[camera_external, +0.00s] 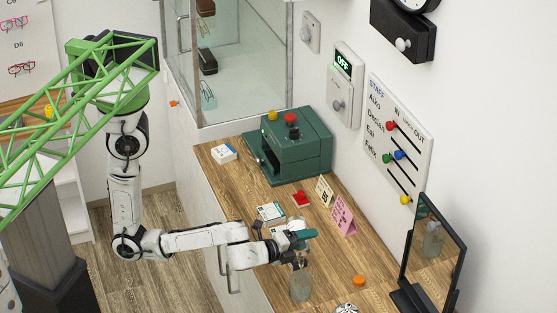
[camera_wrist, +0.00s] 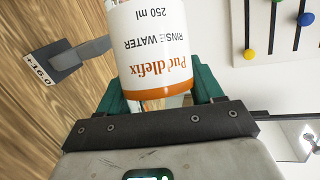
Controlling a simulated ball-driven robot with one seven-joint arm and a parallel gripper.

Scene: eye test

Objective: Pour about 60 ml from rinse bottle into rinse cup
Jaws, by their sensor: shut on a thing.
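The rinse bottle (camera_wrist: 152,45) fills the upper middle of the wrist view. It has a white label reading "Puddlefix RINSE WATER 250 ml", upside down in the picture, and an orange band. The green jaws of my gripper (camera_wrist: 160,95) are shut around its banded end. In the external view my gripper (camera_external: 300,240) is over the wooden counter, and the bottle is hard to make out there. A translucent vessel (camera_external: 300,286), perhaps the rinse cup, shows just below my gripper. I cannot tell the bottle's exact tilt, or whether liquid is flowing.
An orange cap-like piece (camera_external: 359,281) lies right of the vessel. A mirror (camera_external: 432,250) stands at the right. A pink card (camera_external: 343,217), a red piece (camera_external: 301,198) and a green machine (camera_external: 290,147) are farther back. A grey piece tagged "+16.0" (camera_wrist: 80,53) is beside the bottle.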

